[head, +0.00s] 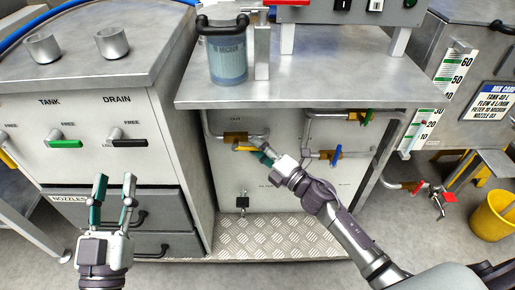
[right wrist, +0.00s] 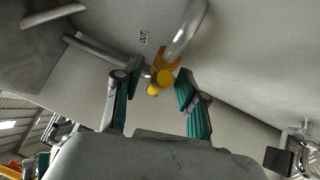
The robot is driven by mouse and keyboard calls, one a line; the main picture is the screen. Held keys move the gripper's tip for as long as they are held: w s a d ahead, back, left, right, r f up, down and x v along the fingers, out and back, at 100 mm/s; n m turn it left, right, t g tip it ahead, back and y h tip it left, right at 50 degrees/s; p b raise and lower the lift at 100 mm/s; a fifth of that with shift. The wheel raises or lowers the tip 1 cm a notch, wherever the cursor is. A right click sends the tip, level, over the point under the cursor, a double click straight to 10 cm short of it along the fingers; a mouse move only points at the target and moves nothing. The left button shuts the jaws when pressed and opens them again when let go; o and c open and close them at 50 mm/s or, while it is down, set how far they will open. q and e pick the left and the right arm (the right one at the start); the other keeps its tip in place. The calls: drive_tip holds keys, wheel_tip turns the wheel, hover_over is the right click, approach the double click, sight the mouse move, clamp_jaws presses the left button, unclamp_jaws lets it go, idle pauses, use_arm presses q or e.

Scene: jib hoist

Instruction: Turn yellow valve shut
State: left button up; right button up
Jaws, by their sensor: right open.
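The yellow valve has a brass body (head: 235,137) on a pipe under the steel bench, with a yellow lever (head: 245,149) lying roughly level in the head view. My right gripper (head: 265,155) is at the lever's right end. In the right wrist view, the lever's rounded end (right wrist: 158,84) shows between the two open fingers of the right gripper (right wrist: 155,88), with gaps on both sides; I see no clear contact. The "OUT" label (right wrist: 143,37) is beside the pipe. My left gripper (head: 113,190) is open and empty in front of the grey drawers.
A green-handled valve (head: 367,117) and a blue-handled valve (head: 337,155) sit right of the yellow one. A red-handled valve (head: 418,187) is farther right, near a yellow bucket (head: 493,215). The steel bench top (head: 300,94) overhangs my right gripper. A small tap (head: 242,202) is below.

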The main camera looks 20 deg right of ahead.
drive_tip(key=shift+w, duration=0.1)
clamp_jaws()
idle(0.3)
